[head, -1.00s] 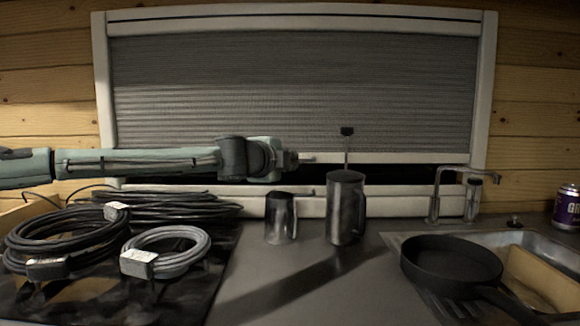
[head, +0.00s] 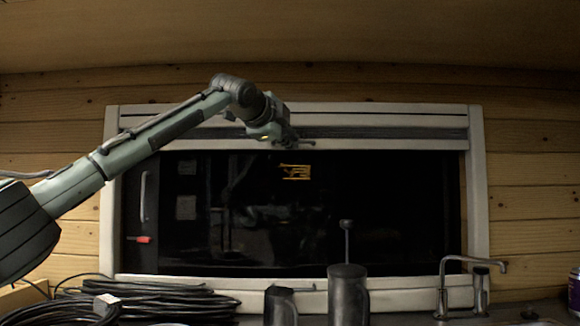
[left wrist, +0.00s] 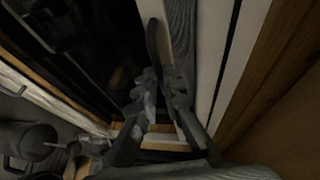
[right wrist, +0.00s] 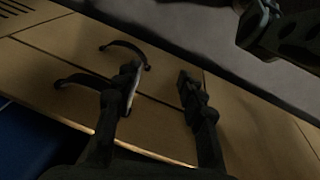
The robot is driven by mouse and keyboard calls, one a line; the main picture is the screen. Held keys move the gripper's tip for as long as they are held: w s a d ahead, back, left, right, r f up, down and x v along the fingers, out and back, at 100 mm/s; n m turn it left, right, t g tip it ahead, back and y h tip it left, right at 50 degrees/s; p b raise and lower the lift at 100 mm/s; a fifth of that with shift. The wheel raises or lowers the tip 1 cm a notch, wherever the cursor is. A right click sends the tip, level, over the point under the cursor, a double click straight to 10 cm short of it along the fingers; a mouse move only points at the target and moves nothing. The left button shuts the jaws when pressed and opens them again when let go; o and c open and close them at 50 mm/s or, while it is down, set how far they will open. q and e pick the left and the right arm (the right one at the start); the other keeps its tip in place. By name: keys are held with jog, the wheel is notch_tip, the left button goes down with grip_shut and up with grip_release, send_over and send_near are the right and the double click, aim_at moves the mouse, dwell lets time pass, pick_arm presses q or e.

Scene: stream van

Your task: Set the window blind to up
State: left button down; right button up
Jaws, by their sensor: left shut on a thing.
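The window blind (head: 400,133) is gathered into a narrow grey band at the top of the white window frame (head: 478,190), with its pale bottom bar just below. Dark glass shows under it. My left gripper (head: 290,141) is at the bar, left of its middle, and is shut on it. In the left wrist view the fingers (left wrist: 165,108) close around the bar, and the view is dark. My right gripper (right wrist: 160,90) is open and empty in the right wrist view, above wooden cabinet fronts with dark handles (right wrist: 125,50).
Below the window stand a dark metal pitcher (head: 280,306), a taller metal jug (head: 347,295) and a faucet (head: 470,262). Black coiled cables (head: 140,300) lie at the lower left.

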pick_arm(q)
jog(key=shift+r, duration=0.85)
jog(key=shift+a, duration=0.1)
jog(key=c, duration=1.6)
grip_release()
jog(key=shift+c, duration=0.2)
jog(key=v, duration=1.2)
